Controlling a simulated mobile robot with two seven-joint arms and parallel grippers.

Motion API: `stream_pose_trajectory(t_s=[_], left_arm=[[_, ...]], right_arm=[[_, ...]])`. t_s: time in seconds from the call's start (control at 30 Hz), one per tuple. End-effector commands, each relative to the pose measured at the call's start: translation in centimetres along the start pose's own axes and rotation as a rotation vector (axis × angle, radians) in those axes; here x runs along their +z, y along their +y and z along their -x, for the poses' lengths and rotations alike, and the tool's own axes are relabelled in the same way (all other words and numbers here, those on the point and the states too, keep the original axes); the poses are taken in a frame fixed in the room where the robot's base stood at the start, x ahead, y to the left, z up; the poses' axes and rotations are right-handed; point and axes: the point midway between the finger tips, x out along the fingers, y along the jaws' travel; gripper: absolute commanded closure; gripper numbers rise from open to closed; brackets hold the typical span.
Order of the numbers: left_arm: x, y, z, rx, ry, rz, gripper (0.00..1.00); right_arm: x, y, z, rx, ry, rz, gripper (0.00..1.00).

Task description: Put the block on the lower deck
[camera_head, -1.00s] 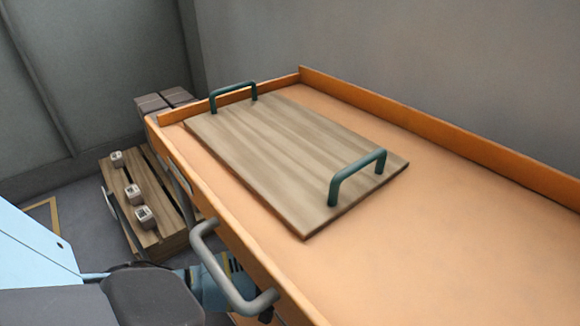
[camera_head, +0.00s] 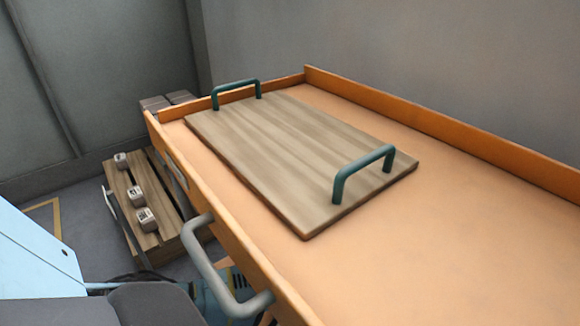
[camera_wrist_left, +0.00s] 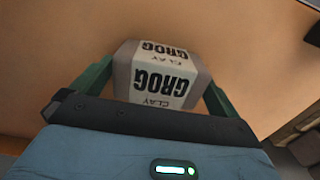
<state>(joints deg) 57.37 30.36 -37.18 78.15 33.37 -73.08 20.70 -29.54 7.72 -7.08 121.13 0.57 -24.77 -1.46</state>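The block (camera_wrist_left: 160,75) is grey with a white label printed "GROG CLAY". In the left wrist view it sits between the two green fingers of my left gripper (camera_wrist_left: 157,90), which appear closed on its sides. A plain orange-tan surface fills the view behind the block; I cannot tell whether the block touches it. In the head view the orange cart's top deck (camera_head: 480,250) is seen from above, and the lower deck is hidden beneath it. The block and my left gripper's fingers cannot be made out there. My right gripper is in neither view.
A wooden board (camera_head: 290,160) with two green handles lies on the top deck. A grey handle (camera_head: 215,265) sticks out from the cart's near side. Beyond it, a wooden pallet (camera_head: 150,205) on the floor carries three small blocks (camera_head: 135,195). Grey walls stand behind.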

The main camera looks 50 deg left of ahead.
Motion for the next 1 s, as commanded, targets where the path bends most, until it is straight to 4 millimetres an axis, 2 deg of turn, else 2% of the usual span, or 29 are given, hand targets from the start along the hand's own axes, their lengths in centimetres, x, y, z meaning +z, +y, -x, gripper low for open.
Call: stream_pose_trajectory(t_s=[0.17, 0.27, 0.7, 0.83, 1.0], left_arm=[[0.0, 0.0, 0.2, -0.001, 0.0, -0.001, 0.0], [0.0, 0.0, 1.1, -0.001, 0.001, -0.001, 0.0], [-0.1, 0.0, 9.6, 0.0, 0.005, -0.001, 0.0], [0.0, 0.0, 11.2, 0.0, 0.002, 0.0, 0.0], [0.0, 0.0, 12.3, 0.0, 0.0, 0.0, 0.0]], right_arm=[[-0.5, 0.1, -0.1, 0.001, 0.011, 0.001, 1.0], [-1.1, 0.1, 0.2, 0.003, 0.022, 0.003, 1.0], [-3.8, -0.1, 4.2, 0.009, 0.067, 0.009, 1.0], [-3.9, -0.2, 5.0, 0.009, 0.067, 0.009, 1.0], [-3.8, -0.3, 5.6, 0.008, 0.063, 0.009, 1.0]])
